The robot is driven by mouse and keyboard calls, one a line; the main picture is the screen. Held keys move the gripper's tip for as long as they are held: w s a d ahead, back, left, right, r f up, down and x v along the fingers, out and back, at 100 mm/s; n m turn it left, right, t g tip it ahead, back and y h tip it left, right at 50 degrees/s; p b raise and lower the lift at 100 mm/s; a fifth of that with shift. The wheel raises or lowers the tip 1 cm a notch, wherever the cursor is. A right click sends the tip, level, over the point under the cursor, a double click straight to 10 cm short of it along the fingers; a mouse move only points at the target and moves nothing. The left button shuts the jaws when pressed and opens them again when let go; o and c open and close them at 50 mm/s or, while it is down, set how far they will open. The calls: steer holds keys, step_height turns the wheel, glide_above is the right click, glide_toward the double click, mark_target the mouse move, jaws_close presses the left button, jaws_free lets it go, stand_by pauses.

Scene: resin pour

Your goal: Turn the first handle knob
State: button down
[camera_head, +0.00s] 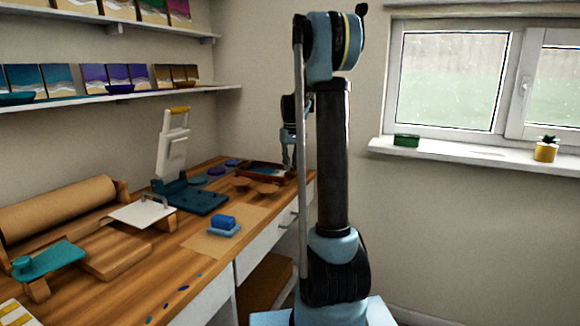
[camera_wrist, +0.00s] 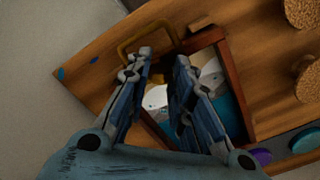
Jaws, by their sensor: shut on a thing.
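A brass loop handle (camera_wrist: 128,46) shows at the near end of a wooden-walled tray (camera_wrist: 238,90) in the wrist view. White and teal surfaces show inside the tray. In the head view, my gripper (camera_head: 289,164) points down at the right end of the dark red tray (camera_head: 247,174), and the handle is too small to make out.
Two round cork pieces (camera_head: 264,189) lie in front of the tray. A teal press (camera_head: 200,198), a blue block (camera_head: 222,222) and a brown roll (camera_head: 60,205) occupy the bench (camera_head: 160,265). The wall and window sill (camera_head: 470,155) stand beyond the bench's end.

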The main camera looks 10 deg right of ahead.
steer(key=m, duration=0.4)
steer(key=shift+m, duration=0.3)
steer(key=m, duration=0.3)
steer(key=shift+m, duration=0.3)
steer(key=m, duration=0.3)
steer(key=shift+m, duration=2)
steer(key=c, duration=1.4)
jaws_free()
steer(key=shift+o, duration=0.2)
